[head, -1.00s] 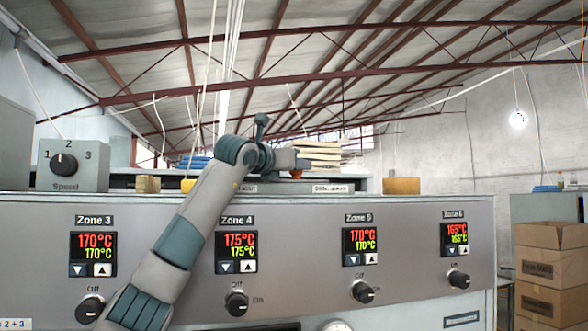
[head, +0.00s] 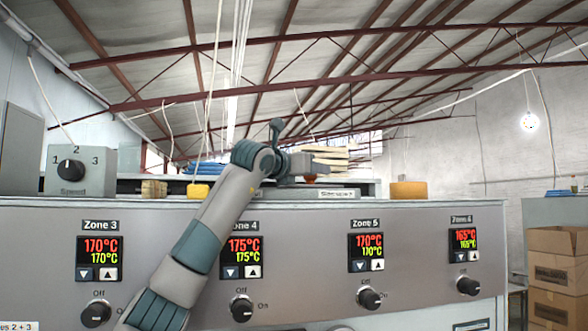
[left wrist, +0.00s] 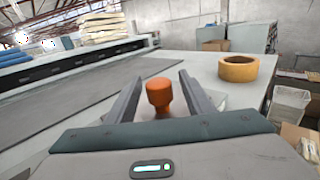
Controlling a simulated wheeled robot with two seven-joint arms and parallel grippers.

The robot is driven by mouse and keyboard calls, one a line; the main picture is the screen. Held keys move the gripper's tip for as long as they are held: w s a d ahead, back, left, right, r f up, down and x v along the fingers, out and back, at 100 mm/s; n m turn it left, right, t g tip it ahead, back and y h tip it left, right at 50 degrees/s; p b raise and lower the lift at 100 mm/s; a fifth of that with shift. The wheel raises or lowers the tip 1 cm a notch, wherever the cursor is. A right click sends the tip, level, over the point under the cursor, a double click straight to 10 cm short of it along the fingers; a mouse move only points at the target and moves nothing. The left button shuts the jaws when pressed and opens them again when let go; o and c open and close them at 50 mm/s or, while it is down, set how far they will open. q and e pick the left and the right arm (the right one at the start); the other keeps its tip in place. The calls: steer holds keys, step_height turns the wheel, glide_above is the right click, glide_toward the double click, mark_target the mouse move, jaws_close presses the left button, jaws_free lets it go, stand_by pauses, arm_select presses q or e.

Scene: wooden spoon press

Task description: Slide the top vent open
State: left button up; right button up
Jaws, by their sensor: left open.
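The top vent's handle appears to be an orange knob (left wrist: 159,95) with a rounded head, standing upright on a light flat surface in the left wrist view. My left gripper (left wrist: 161,78) is open, with one grey finger on each side of the knob. I see small gaps between the fingers and the knob, so it does not look gripped. In the head view my left gripper (head: 312,163) is above the machine's top edge, with a bit of the orange knob (head: 310,179) just below it. The vent's own plate and slot cannot be made out. My right gripper is not in view.
A yellow tape roll (left wrist: 243,68) stands right of the knob. A long dark panel (left wrist: 75,97) lies to the left. A stack of pale boards (left wrist: 103,27) is behind. The machine's front panel (head: 195,220) carries displays and dials. Cardboard boxes (head: 556,270) stand at the right.

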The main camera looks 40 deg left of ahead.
arm_select(q)
steer(key=s+b, duration=0.2)
steer(key=s, duration=0.3)
steer(key=s+b, duration=0.2)
steer(key=s, duration=0.3)
steer(key=s+d+b, duration=0.1)
steer(key=s+b, duration=0.2)
steer(key=s, duration=0.2)
steer(key=shift+s+d, duration=0.1)
steer(key=shift+s+d+b, duration=0.1)
steer(key=shift+s+b, duration=0.2)
steer(key=shift+s, duration=0.65)
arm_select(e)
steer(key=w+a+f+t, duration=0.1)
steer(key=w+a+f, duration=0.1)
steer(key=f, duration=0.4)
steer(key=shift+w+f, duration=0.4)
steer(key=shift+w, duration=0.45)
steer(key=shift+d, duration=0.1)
